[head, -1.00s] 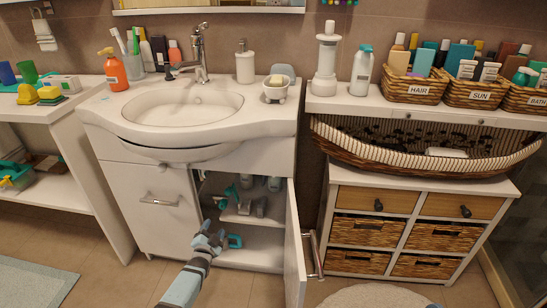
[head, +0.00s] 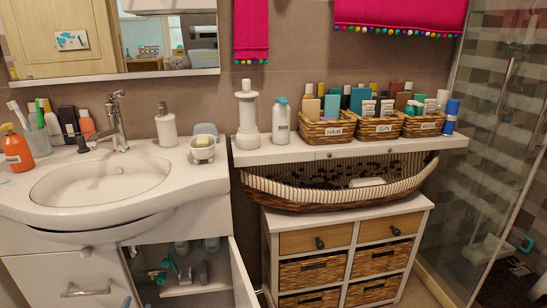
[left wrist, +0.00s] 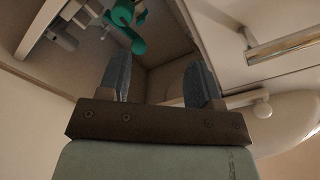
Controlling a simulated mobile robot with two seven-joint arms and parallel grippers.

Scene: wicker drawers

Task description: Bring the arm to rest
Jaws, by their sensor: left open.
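My left gripper (left wrist: 160,78) is open in the left wrist view, its two dark fingers apart with nothing between them. In the head view only a small bluish bit of my left gripper (head: 127,302) shows at the bottom edge, in front of the sink cabinet. Beyond the fingers in the left wrist view is the cabinet inside, with a green object (left wrist: 124,22) near the top, apart from the fingers. My right gripper is in neither view.
The cabinet door (head: 241,275) stands open under the sink (head: 100,182). A drawer unit (head: 345,214) with wicker drawers stands to its right. A shelf (head: 350,148) carries labelled baskets and bottles. A glass shower panel (head: 480,150) is at the far right.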

